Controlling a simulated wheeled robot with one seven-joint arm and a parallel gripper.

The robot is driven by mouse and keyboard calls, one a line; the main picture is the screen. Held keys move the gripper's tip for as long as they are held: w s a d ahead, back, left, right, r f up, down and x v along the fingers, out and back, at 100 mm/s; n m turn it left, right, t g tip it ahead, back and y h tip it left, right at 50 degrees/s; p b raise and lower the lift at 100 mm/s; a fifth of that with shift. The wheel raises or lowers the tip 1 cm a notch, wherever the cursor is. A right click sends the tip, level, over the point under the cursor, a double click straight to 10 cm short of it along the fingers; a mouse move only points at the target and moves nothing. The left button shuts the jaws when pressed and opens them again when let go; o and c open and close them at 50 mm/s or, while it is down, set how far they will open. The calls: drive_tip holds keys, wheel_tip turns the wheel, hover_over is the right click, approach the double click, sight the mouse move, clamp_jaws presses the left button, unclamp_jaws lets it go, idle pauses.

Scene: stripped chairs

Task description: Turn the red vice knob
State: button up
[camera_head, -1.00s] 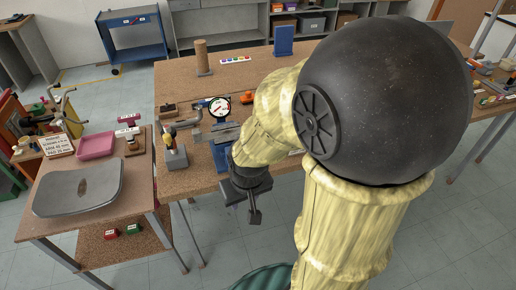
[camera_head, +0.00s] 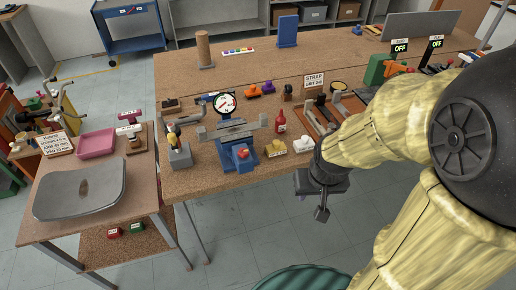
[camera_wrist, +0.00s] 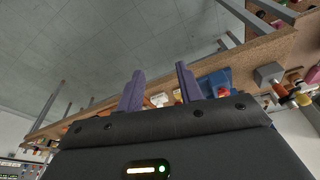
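The blue vice (camera_head: 228,156) with grey jaws stands at the front edge of the cork-topped bench. Its small red knob (camera_head: 242,153) faces the front. In the wrist view, the blue vice (camera_wrist: 213,82) and red knob (camera_wrist: 223,92) show upside down, just right of my fingers. My gripper (camera_head: 321,213) hangs in front of the bench edge, to the right of the vice and apart from it. In the wrist view, the two purple fingers of my gripper (camera_wrist: 160,82) stand apart with nothing held between them.
A round dial gauge (camera_head: 225,103) stands behind the vice. A red bottle (camera_head: 281,122), a yellow block (camera_head: 276,148) and a white block (camera_head: 303,145) sit right of it. A grey block with a yellow-handled tool (camera_head: 179,155) is to its left.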

drive_tip(key=shift+d, duration=0.2)
drive_tip(key=shift+o, duration=2)
drive_tip(key=shift+w+f, duration=0.2)
drive_tip(key=shift+f, duration=0.05)
drive_tip(key=w+d+f+n+t+b, duration=0.25)
drive_tip(key=w+f+t+b, duration=0.35)
drive_tip(key=w+f+b, duration=0.45)
drive_tip(key=w+a+f+n+t+y+b, duration=0.2)
drive_tip(key=w+a+n+t+y+b, duration=0.2)
drive_tip(key=y+b, duration=0.8)
drive_tip(key=a+n+y, duration=0.1)
drive_tip(key=a+n, duration=0.1)
drive_tip(key=a, duration=0.1)
drive_tip(key=shift+a+f+n, duration=0.25)
drive_tip(key=shift+f+n, duration=0.1)
